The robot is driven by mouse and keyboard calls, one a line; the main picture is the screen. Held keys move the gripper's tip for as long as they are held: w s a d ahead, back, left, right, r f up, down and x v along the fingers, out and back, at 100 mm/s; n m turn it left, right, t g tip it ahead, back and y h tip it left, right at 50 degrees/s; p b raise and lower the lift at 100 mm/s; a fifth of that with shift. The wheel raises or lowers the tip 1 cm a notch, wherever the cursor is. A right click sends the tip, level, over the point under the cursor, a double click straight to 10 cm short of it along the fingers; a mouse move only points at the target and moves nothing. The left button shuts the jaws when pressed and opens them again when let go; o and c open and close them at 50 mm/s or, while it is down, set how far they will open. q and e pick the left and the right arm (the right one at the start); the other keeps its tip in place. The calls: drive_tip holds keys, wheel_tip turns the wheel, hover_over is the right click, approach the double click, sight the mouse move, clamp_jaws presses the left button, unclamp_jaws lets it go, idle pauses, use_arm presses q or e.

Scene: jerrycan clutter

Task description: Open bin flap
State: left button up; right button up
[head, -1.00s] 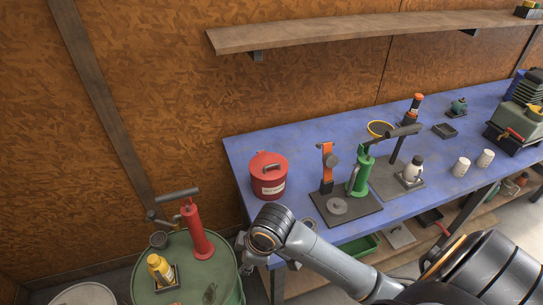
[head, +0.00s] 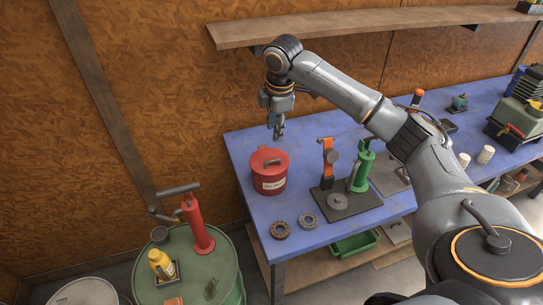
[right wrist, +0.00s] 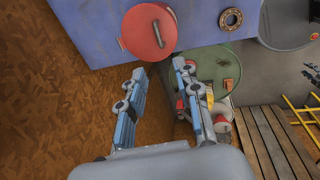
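The red bin (head: 269,181) is a round can with a pale label, standing on the left end of the blue workbench (head: 330,236). Its lid has a dark handle and looks closed. My right gripper (head: 278,134) hangs just above and behind the bin, pointing down and apart from it. In the right wrist view, the gripper (right wrist: 158,69) has its two fingers spread with nothing between them, and the round red lid of the bin (right wrist: 150,33) lies just beyond the fingertips. My left gripper is not in view.
Two ring-shaped parts (head: 308,220) lie in front of the bin. A green hand pump (head: 362,168) and an orange-topped stand (head: 328,155) are to its right. A green drum (head: 225,266) with a red pump (head: 197,228) stands at left. A wooden shelf (head: 235,34) runs above.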

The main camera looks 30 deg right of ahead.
sight(271, 161)
drive_tip(key=w+f+p, duration=0.1)
drive_tip(key=f, duration=0.3)
drive_tip(key=w+f+p, duration=0.1)
drive_tip(key=f, duration=0.4)
drive_tip(key=f+p, duration=0.1)
drive_tip(key=f, duration=0.3)
drive_tip(key=shift+w+d+f, duration=0.15)
drive_tip(key=shift+w+d, duration=0.15)
drive_tip(key=shift+w, duration=0.1)
clamp_jaws()
